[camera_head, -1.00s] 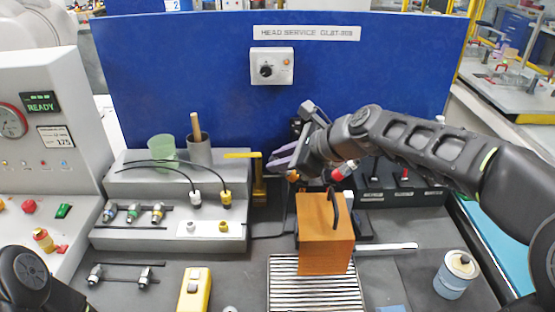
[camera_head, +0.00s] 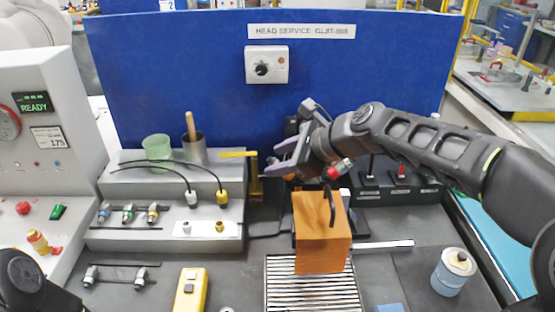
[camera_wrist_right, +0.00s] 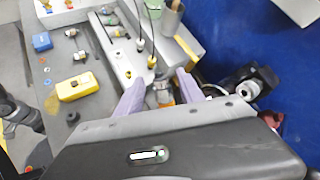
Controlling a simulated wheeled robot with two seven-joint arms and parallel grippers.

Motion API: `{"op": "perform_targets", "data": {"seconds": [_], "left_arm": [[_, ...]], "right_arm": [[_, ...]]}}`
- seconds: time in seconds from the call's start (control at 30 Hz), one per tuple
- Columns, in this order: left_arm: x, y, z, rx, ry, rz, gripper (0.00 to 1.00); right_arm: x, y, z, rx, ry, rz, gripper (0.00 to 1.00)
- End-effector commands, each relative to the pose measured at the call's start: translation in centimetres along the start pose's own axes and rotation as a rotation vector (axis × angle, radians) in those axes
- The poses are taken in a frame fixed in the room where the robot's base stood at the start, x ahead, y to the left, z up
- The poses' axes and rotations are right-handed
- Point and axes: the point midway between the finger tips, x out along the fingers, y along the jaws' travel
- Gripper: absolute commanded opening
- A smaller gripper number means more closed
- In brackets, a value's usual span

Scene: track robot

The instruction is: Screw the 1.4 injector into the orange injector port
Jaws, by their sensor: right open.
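My right gripper (camera_head: 277,166) is open, at the back of the bench behind the orange block (camera_head: 321,232). In the right wrist view its two purple fingers (camera_wrist_right: 160,92) stand apart on either side of a short grey cylinder (camera_wrist_right: 163,93) with orange at its base. I cannot tell if this is an injector in the orange port, or if the fingers touch it. Several injectors with coloured bands, one of them yellow (camera_head: 153,212), sit in the left rack. Two more (camera_head: 140,278) lie in front. Sizes are unreadable. My left gripper is out of view.
A yellow device (camera_head: 191,290) lies at the front, beside a slotted grate (camera_head: 280,290). Two black cables end in a white and a yellow connector (camera_head: 222,197) on the stepped rack. A blue-white can (camera_head: 453,272) stands right. The blue panel (camera_head: 180,70) closes the back.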

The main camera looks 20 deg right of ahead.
Motion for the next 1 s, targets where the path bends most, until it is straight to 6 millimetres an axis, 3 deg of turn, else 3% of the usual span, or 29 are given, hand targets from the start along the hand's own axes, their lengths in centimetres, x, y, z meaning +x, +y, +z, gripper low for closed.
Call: {"op": "perform_targets", "data": {"seconds": [0.4,1.0], "left_arm": [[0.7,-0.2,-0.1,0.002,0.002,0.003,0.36],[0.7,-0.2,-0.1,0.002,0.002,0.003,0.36]], "right_arm": [[-6.3,-0.1,-0.1,0.0,-0.001,-0.004,0.45],[-7.0,0.0,0.0,0.0,0.0,-0.001,0.45]]}}
